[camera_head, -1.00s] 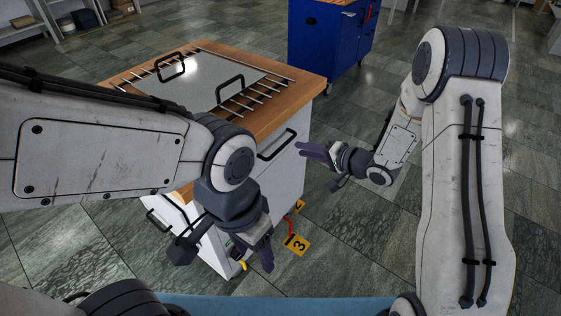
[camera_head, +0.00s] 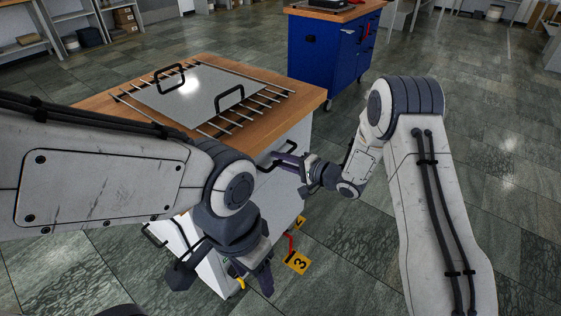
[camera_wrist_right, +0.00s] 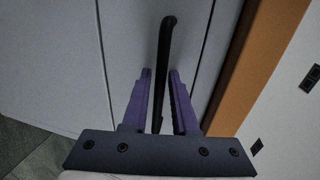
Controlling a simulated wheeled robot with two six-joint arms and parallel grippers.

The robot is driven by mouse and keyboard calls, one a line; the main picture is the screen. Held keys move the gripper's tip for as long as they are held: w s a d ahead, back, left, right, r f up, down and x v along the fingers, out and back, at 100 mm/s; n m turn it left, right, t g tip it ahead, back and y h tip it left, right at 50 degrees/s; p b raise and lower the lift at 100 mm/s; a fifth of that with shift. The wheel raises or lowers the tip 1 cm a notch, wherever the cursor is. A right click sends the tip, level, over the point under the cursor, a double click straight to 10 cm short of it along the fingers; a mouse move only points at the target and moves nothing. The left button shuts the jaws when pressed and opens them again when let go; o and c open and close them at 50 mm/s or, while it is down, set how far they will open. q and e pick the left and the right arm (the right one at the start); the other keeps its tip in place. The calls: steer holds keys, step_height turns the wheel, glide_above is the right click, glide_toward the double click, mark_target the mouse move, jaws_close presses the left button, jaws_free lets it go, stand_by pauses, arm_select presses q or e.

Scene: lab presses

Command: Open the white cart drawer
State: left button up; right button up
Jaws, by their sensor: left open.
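The white cart (camera_head: 287,198) stands ahead with a wooden top. A black bar handle (camera_head: 291,146) is on the drawer face under the top's right edge; it also shows in the right wrist view (camera_wrist_right: 164,50). My right gripper (camera_head: 279,161) is at this handle. In the right wrist view its two purple fingers (camera_wrist_right: 160,78) are open, one on each side of the bar, with a gap visible on both sides. The drawer looks shut. My left gripper (camera_head: 262,277) is open and empty, low in front of the cart, and partly hides its front.
A metal plate with two black handles (camera_head: 205,98) lies on rods on the wooden top (camera_head: 95,97). A blue cabinet (camera_head: 328,52) stands behind. Yellow number markers (camera_head: 297,262) lie on the floor beside the cart. The floor at right is clear.

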jaws_close()
stand_by(1.5)
